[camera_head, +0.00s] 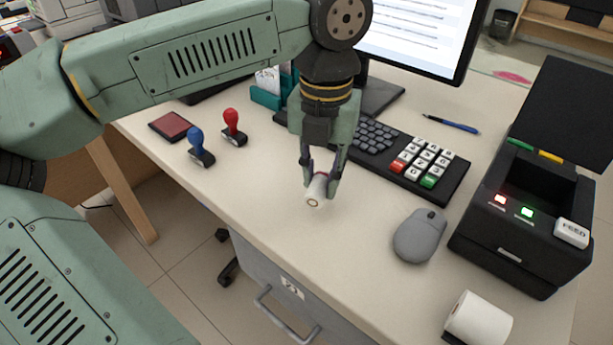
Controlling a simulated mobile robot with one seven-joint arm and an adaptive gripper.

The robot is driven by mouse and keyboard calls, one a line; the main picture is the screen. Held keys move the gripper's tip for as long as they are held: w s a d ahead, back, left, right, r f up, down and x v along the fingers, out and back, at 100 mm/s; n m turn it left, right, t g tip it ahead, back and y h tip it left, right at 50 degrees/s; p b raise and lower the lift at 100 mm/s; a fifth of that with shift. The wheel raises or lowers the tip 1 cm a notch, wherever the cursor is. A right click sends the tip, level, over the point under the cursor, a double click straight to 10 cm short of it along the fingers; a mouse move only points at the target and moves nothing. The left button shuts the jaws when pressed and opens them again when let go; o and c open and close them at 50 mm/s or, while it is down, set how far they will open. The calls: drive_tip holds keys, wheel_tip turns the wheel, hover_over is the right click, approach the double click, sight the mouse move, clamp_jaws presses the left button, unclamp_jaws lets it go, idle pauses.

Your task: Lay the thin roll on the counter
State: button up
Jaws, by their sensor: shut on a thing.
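A thin white roll (314,193) with a brownish core is between the fingers of my gripper (320,186). My gripper points down over the front part of the counter (272,203), left of the grey mouse. Its fingers are shut on the roll, one on each side. The roll's end faces the front of the counter. I cannot tell whether the roll touches the counter or hangs just above it. A thicker white roll (482,319) lies on the counter at the lower right.
A keyboard (449,179) lies behind my gripper. A grey mouse (420,236) and a black printer (524,231) stand to the right. Blue (197,142) and red (231,121) stamps and a red ink pad (171,125) are at the left. The counter between mouse and front edge is clear.

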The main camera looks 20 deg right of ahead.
drive_tip(key=shift+w+a+f, duration=0.1)
drive_tip(key=shift+w+a, duration=0.5)
drive_tip(key=shift+w, duration=0.35)
drive_tip(key=f, duration=0.3)
drive_tip(key=shift+w+a+p, duration=0.25)
drive_tip(key=shift+w+p, duration=0.1)
drive_tip(key=shift+p, duration=0.05)
drive_tip(key=shift+f, duration=0.35)
drive_tip(key=shift+f, duration=0.2)
drive_tip(key=o, duration=0.8)
drive_tip(key=shift+o, duration=0.2)
drive_tip(key=shift+r, duration=0.15)
